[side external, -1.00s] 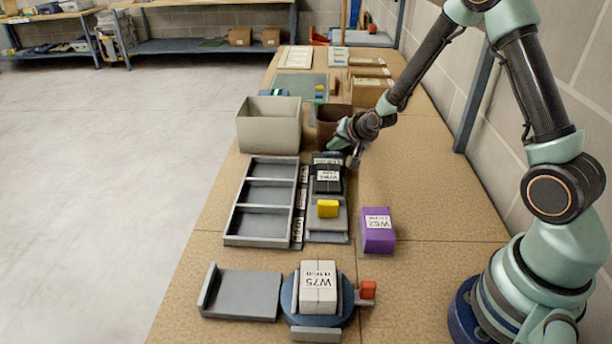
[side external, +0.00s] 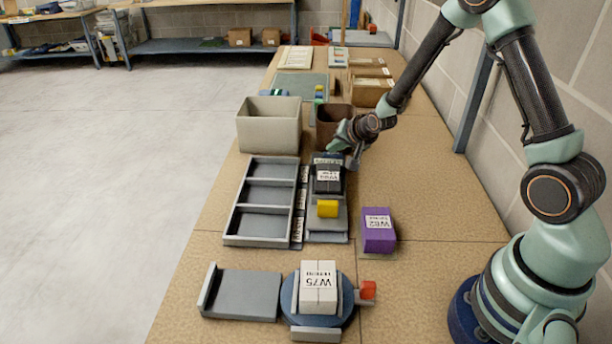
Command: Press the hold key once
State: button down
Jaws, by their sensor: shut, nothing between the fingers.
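My gripper (side external: 344,157) is shut and empty, pointing down at the far end of a grey device. That device (side external: 328,228) bears a dark labelled box (side external: 327,178) and a yellow block (side external: 327,209). The fingertips are beside or over the device's far edge; I cannot tell whether they touch it. No key marked "hold" can be read at this size. A red block (side external: 368,290) sits on a small arm at the right of a blue round turntable (side external: 336,316), which bears a white box labelled W75 (side external: 318,283).
A purple box (side external: 378,232) stands right of the device. A grey three-part tray (side external: 262,208) lies left of it. A beige bin (side external: 269,126) and a brown container (side external: 331,128) stand behind.

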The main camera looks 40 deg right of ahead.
jog(key=shift+r, duration=0.7)
jog(key=shift+r, duration=0.1)
notch_tip(320, 180, up, 5)
jog(key=shift+f, duration=0.1)
dwell(0.8)
jog(key=s+a+r+n+g+y, duration=0.1)
jog(key=s+a+r+n+g, duration=0.1)
jog(key=s+a+r+n, duration=0.75)
jog(key=s+r, duration=0.1)
jog(key=s, duration=0.5)
jog(key=s+a+r+n+g+y, duration=0.1)
jog(key=s+r, duration=0.2)
jog(key=s, duration=0.4)
jog(key=shift+a, duration=0.25)
